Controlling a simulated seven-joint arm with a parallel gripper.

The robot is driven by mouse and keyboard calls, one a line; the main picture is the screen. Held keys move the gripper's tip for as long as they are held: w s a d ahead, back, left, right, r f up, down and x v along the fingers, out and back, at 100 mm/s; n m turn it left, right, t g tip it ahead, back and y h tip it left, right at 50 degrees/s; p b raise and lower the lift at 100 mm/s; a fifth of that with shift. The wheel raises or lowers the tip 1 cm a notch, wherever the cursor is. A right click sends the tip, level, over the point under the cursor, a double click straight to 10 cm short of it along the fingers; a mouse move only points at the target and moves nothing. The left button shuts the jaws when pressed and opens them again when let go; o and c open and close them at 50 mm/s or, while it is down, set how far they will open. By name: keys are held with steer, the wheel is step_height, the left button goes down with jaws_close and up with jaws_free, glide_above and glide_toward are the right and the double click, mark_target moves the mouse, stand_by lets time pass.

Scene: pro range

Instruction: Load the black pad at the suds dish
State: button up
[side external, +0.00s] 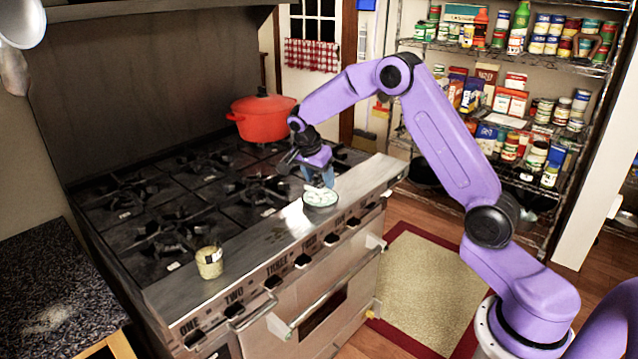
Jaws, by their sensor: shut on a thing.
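The suds dish (321,203) is a small round dark-rimmed bowl with pale, whitish-green contents. It stands on the steel front ledge of the stove, right of the ledge's middle. My gripper (316,179) points down just above the dish, near its back rim. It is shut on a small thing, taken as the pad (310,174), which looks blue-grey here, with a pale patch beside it. The pad is partly hidden by my fingers, and its black face cannot be made out. Whether it touches the suds cannot be told from this view.
A glass jar (209,262) with yellowish contents stands on the ledge at the left. A red lidded pot (262,116) sits on the back burners. Black burner grates (165,235) lie behind the ledge. The ledge (262,240) between jar and dish is mostly clear.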

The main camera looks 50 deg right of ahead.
steer(key=shift+r, duration=1.85)
